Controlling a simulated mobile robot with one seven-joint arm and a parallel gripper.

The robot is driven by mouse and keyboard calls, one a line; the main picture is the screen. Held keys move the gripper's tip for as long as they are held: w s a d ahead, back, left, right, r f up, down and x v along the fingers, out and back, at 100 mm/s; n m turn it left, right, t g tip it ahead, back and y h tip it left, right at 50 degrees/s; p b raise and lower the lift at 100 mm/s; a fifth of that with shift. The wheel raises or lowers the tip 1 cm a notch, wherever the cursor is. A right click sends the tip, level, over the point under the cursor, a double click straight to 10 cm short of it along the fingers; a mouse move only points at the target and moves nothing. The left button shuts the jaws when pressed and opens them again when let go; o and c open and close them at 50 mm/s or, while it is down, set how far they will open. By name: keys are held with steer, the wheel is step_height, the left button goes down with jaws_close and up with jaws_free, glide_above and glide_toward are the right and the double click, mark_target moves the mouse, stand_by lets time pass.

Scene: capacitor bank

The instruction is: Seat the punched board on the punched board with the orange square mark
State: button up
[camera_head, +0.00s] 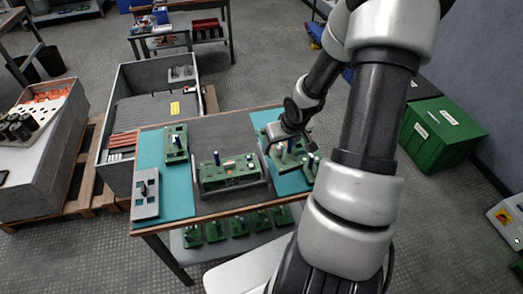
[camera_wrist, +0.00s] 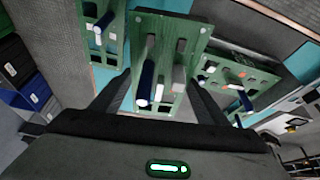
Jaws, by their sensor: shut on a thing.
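My gripper (camera_head: 283,135) is over the right teal mat, and its dark fingers also show in the wrist view (camera_wrist: 160,90). It is shut on a green punched board (camera_wrist: 183,28), which carries a dark blue cylinder and grey and white posts. The held board also shows below my gripper in the head view (camera_head: 287,160); its clearance above the mat is hard to tell. The punched board with the orange mark (camera_head: 243,179) sits in a grey frame at mid-table, with a blue post standing on it. It also shows at the right of the wrist view (camera_wrist: 265,80).
Another green board (camera_head: 175,155) and a grey plate (camera_head: 145,207) lie on the left teal mat. A further board (camera_head: 308,172) is partly hidden by my arm. Several green pieces stand on the lower shelf. A grey crate (camera_head: 190,72) stands behind the table.

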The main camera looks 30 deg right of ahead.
steer(key=w+a+r+n+g+y+p, duration=0.1)
steer(key=w+a+r+n+y+p, duration=0.3)
steer(key=a+n+p, duration=0.45)
steer(key=n+g+y+p, duration=0.1)
steer(key=n+g+p, duration=0.25)
steer(key=n, duration=0.45)
glide_above(229, 163)
steer(key=shift+t, duration=0.55)
steer(key=shift+s+d+f+b, duration=0.1)
steer(key=shift+d+f+b, duration=0.15)
steer(key=shift+f+b, duration=0.75)
steer(key=shift+s+d+f+b, duration=0.1)
steer(key=shift+d+f+b, duration=0.15)
steer(key=shift+f, duration=1.45)
steer(key=shift+f+b, duration=1.3)
steer(key=o, duration=1.2)
